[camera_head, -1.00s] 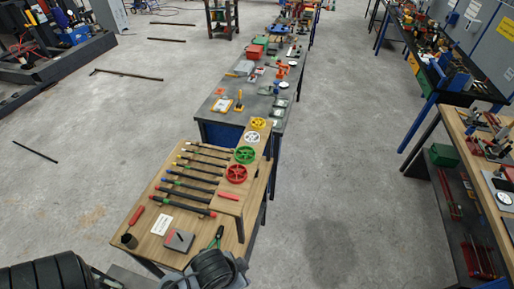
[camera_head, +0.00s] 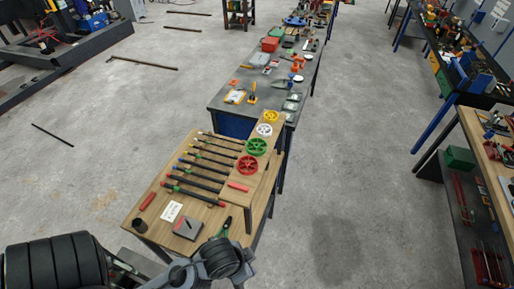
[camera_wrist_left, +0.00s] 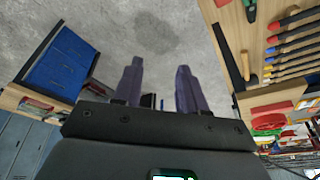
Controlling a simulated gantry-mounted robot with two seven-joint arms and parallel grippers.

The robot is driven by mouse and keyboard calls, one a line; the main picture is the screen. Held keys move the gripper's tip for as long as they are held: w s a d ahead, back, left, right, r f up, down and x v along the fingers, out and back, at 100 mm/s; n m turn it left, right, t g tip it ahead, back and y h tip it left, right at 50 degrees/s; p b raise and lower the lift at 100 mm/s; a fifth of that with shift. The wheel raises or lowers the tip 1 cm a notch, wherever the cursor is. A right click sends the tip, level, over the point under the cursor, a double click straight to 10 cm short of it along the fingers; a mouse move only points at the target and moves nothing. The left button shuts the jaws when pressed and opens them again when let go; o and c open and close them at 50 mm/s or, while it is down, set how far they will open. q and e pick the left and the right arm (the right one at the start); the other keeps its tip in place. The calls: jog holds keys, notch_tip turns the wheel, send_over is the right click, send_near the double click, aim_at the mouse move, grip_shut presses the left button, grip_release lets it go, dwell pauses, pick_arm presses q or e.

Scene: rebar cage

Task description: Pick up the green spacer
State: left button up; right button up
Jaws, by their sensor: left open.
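The green spacer (camera_head: 256,147) is a round, spoked, wheel-like piece. It sits on the raised wooden strip at the right side of the near table, between a white one (camera_head: 264,130) and a red one (camera_head: 247,165). My left gripper (camera_wrist_left: 158,78) shows in the left wrist view with its two dark fingers apart and nothing between them. It points toward bare floor, with the table and its wheels off to the right. Its fingers do not show in the head view. My right gripper is not in view.
The near wooden table (camera_head: 150,213) holds several rods, a white card (camera_head: 171,211), a grey block (camera_head: 188,228) and a dark cup (camera_head: 139,225). A yellow wheel (camera_head: 271,116) is at the strip's far end. A long cluttered bench (camera_head: 222,102) stands behind. Floor right of the table is clear.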

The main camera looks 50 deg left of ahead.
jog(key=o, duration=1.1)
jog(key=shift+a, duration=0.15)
pick_arm(q)
jog(key=o, duration=1.1)
